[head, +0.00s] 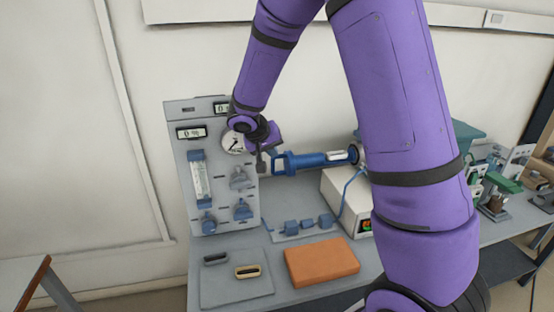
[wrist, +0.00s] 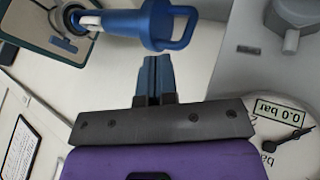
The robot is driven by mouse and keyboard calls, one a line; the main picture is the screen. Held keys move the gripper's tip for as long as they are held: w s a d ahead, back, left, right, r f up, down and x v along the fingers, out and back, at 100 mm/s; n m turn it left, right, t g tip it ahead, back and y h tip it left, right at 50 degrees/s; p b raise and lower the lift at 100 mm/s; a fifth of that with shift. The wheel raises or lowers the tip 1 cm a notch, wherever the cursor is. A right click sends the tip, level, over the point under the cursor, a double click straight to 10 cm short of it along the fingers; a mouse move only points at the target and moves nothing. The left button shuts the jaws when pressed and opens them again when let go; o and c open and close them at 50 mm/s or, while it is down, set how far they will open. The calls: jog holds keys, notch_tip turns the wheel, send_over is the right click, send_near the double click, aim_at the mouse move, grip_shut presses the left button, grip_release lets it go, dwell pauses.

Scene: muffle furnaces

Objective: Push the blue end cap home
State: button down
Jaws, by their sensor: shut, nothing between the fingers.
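The blue end cap (head: 282,164) has a loop handle on its left side. A blue carrier (head: 318,158) with a white piece (head: 338,155) on it runs right from the cap to the furnace's round mouth (head: 355,152). In the wrist view the cap (wrist: 155,25) stands clear of the mouth (wrist: 66,22), with the carrier between them. My gripper (head: 261,163) is shut and empty, just left of the handle. In the wrist view its fingertips (wrist: 154,62) are close beside the cap; I cannot tell whether they touch it.
A grey gauge panel (head: 220,215) with knobs stands close on the left. Below are a white controller box (head: 340,195), small blue blocks (head: 307,224), an orange slab (head: 321,261) and a grey board (head: 235,290) on the bench. My arm hides most of the furnace.

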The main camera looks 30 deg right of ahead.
jog(key=x, duration=0.9)
jog(key=shift+d+f, duration=0.2)
jog(key=shift+f, duration=0.1)
jog(key=s+d, duration=0.3)
jog(key=d, duration=0.8)
jog(key=s+d, duration=0.3)
jog(key=d, duration=0.9)
jog(key=shift+s+d, duration=0.3)
jog(key=shift+s, duration=0.1)
jog(key=shift+r, duration=0.1)
jog(key=shift+d+r, duration=0.1)
jog(key=shift+r, duration=0.05)
